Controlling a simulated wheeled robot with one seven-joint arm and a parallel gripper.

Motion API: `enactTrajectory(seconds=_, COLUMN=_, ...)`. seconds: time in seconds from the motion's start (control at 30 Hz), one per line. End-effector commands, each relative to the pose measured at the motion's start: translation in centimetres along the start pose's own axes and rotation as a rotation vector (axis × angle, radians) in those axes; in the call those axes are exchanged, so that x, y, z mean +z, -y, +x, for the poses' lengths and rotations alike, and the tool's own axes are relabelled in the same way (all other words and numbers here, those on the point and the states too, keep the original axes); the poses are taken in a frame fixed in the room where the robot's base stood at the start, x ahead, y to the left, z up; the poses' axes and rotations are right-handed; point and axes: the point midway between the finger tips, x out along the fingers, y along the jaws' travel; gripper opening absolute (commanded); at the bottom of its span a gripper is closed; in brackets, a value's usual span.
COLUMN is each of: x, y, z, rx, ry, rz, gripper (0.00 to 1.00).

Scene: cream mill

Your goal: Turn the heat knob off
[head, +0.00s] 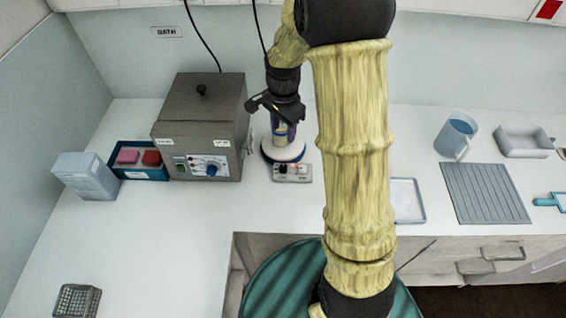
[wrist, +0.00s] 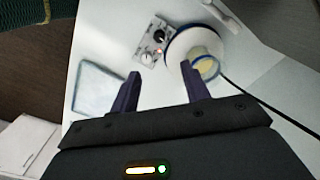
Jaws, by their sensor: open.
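A small grey control box (head: 292,173) sits on the counter in front of a round white heater with a blue rim (head: 284,151). It carries a dark knob and a red light. In the wrist view the box (wrist: 150,50) shows its black knob (wrist: 160,37); the pointer setting is too small to read. A beaker with yellow content (wrist: 204,66) stands on the heater (wrist: 178,48). My gripper (head: 281,120) is above the heater, partly hiding the beaker. In the wrist view my gripper (wrist: 161,87) has its fingers apart with nothing between them, clear of the knob.
A grey bath box (head: 200,110) with a blue knob (head: 211,170) stands left of the heater. Further left are a blue tray (head: 140,175) and a pale box (head: 86,176). A shallow tray (head: 407,201), ribbed mat (head: 484,193) and jug (head: 455,137) lie right. The front-left counter is mostly clear.

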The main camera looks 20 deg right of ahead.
Motion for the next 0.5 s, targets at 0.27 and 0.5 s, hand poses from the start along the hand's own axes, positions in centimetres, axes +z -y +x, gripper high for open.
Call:
enactTrajectory(seconds=0.27, x=0.0, y=-0.2, z=4.2, rx=0.006, ry=0.003, rz=0.000, gripper=0.46)
enactTrajectory(seconds=0.5, x=-0.2, y=-0.3, z=8.1, rx=0.005, ry=0.003, rz=0.006, gripper=0.46)
